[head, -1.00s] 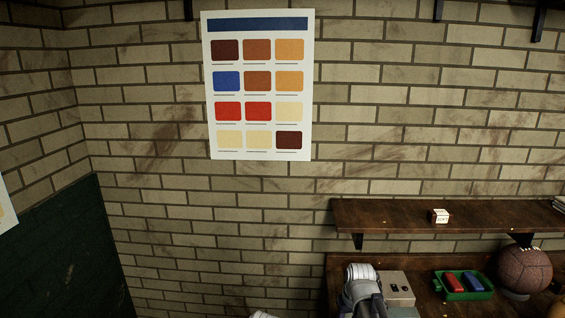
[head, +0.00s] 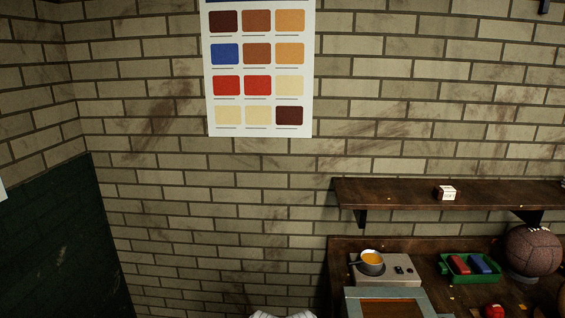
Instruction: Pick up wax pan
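The wax pan (head: 373,268) is a small dark pan with orange wax in it and a handle pointing left. It sits upright on a beige hot plate (head: 402,281) with dark knobs, at the back left of the wooden workbench. Neither of my grippers shows; only a pale ribbed piece, probably of my arm, peeks in at the bottom edge. Nothing covers the pan.
A grey-framed box (head: 352,303) with a brown inside stands in front of the hot plate. To the right are a green tray (head: 447,270) with red and blue blocks, a brown ball (head: 531,250) and a red item (head: 494,311).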

